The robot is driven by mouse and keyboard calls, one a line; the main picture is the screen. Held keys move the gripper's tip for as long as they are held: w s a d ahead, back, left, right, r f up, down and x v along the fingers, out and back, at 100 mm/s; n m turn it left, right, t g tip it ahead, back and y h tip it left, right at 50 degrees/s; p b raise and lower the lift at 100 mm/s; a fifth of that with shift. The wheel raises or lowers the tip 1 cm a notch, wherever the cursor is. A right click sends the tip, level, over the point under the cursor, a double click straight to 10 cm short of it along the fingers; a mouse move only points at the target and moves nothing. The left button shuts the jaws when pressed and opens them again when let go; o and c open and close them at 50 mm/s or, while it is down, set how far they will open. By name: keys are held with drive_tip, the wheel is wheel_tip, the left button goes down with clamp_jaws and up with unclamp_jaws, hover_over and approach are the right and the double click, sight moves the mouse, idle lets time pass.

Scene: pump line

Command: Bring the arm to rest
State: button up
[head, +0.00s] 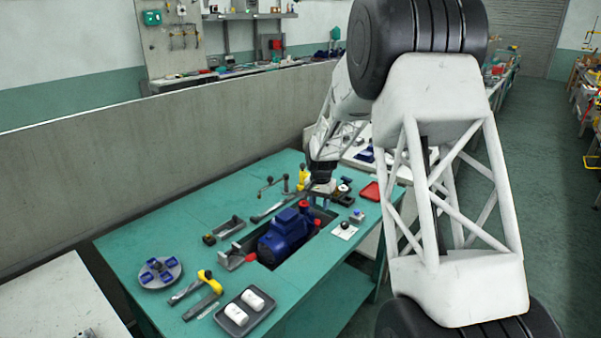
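My arm (455,190) reaches from the right foreground over the far right part of a green workbench (190,225). My gripper (320,198) points down, low over the bench, just beyond the red-capped end of a blue pump (284,236). The fingertips are small and partly lost among dark parts there. I cannot tell whether they are open or hold anything, or whether they touch the bench.
A round grey tray (147,283) with blue pieces is at the left. A dark tray (232,328) with white cylinders is at the front. Several tools, a yellow-handled one (207,276) and a red tray (371,191) lie around the pump. A low wall (150,140) runs behind.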

drive_tip(key=s+d+r+n+t, duration=0.1)
drive_tip(key=s+r, duration=0.9)
drive_tip(key=s, duration=0.3)
drive_tip(key=s+d+r+n, duration=0.1)
drive_tip(key=s+r+n, duration=0.1)
drive_tip(key=s+r, duration=0.85)
drive_tip(key=s+n+t, duration=0.1)
drive_tip(key=s+n, duration=0.1)
drive_tip(key=s, duration=3)
drive_tip(key=shift+s+d+n+t, duration=0.3)
drive_tip(key=shift+s+d+n, duration=0.1)
drive_tip(key=shift+d, duration=0.05)
